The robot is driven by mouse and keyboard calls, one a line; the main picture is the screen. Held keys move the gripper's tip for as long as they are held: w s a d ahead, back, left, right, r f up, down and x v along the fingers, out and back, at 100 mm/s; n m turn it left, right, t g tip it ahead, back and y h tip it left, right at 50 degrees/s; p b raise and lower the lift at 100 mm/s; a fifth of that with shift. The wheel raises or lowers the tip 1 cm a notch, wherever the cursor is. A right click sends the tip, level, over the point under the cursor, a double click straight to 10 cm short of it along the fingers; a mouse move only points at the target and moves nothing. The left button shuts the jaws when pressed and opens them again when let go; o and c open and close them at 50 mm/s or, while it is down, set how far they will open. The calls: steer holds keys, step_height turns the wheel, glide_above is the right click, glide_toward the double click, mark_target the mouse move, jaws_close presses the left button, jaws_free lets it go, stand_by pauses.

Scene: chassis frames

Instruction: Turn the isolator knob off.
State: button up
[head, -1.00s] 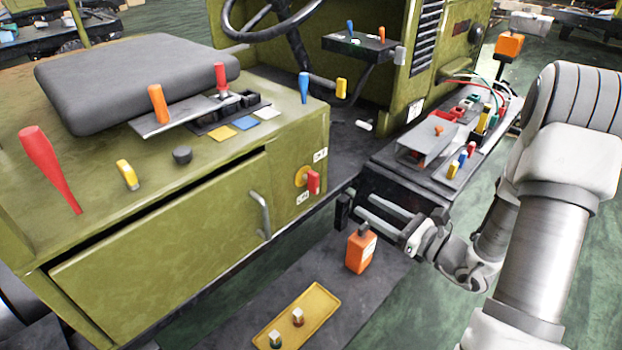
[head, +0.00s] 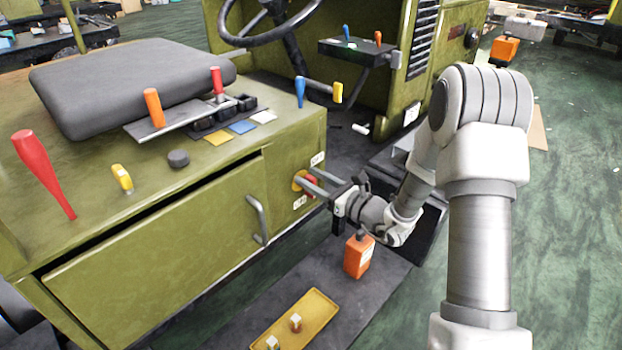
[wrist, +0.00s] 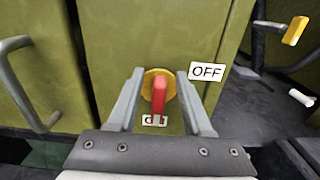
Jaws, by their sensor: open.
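The isolator knob (wrist: 159,92) is a red handle on a round yellow plate, on the green cabinet's end panel. It also shows in the head view (head: 311,183), partly behind my fingers. In the wrist view the handle points down toward a white label (wrist: 154,121) that it partly covers. A white OFF label (wrist: 207,72) sits up and to the right of the knob. My gripper (wrist: 160,76) is open, with one finger on each side of the red handle. Small gaps show between the handle and both fingers. In the head view my gripper (head: 305,178) reaches the panel from the right.
A cabinet door handle (head: 258,219) is left of the knob. An orange bottle (head: 358,258) stands below my gripper, near a yellow tray (head: 318,304). A yellow-tipped lever (wrist: 294,30) is to the right in the wrist view. Open floor lies at right.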

steer(key=shift+w+a, duration=0.15)
jaws_close()
